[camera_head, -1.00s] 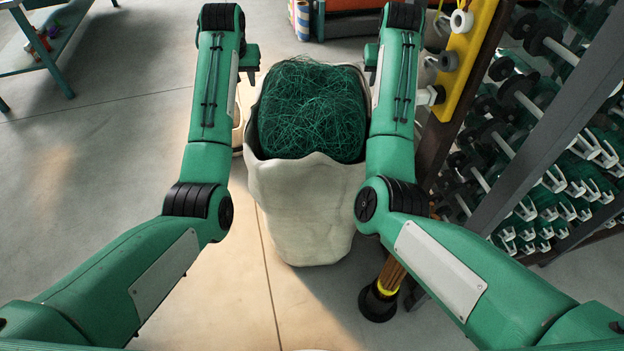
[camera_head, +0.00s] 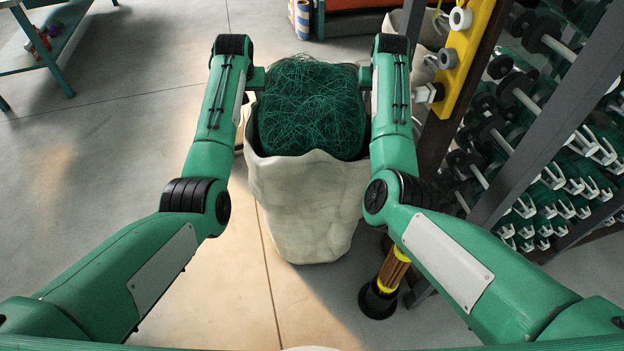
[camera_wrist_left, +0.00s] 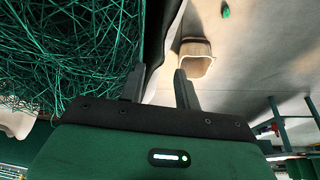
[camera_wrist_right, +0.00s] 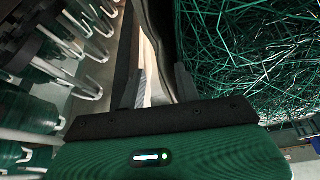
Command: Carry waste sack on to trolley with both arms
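The waste sack (camera_head: 305,205) is a tall cream sack standing upright on the floor in front of me, filled with tangled green netting (camera_head: 312,105). My left gripper (camera_head: 258,78) is at the left of its top. In the left wrist view, my left gripper (camera_wrist_left: 160,85) has its fingers apart, with the dark sack rim (camera_wrist_left: 156,35) near and partly between them. My right gripper (camera_head: 365,77) is at the right of the top. In the right wrist view, my right gripper (camera_wrist_right: 158,87) is also open, with the rim (camera_wrist_right: 160,30) between its fingers. I cannot identify a trolley.
A rack of green spools (camera_head: 520,130) and a yellow hook board (camera_head: 462,65) stand close to the right. A black-based post (camera_head: 380,295) is right of the sack. A green table (camera_head: 50,50) is far left. The left floor is clear.

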